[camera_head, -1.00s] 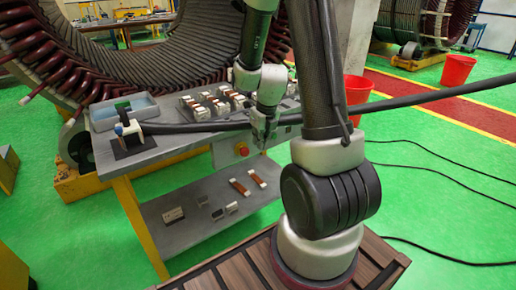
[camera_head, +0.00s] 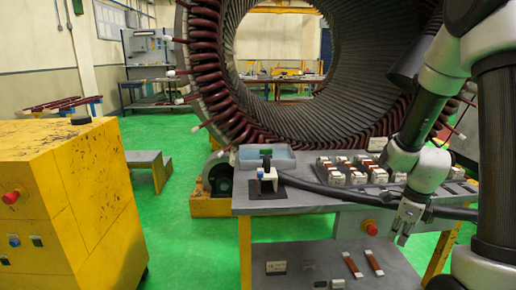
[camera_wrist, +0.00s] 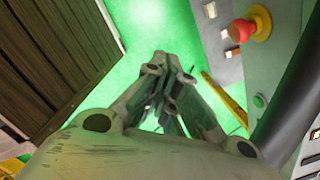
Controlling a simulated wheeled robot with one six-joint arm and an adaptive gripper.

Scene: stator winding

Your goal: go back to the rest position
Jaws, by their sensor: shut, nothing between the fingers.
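My gripper (camera_head: 403,228) hangs from my arm at the right of the head view, in front of the front edge of the grey workbench (camera_head: 300,203). It points downward and looks empty. It is just right of the red emergency button (camera_head: 371,228) on the bench front. In the wrist view my gripper (camera_wrist: 166,62) has its fingers drawn together at the tips, with green floor beyond. The red button also shows in the wrist view (camera_wrist: 260,22), up and right of the fingers.
A thick dark cable (camera_head: 320,187) crosses the bench. The stator (camera_head: 235,110) stands behind. A yellow cabinet (camera_head: 95,220) is at left, with free green floor (camera_head: 180,225) between.

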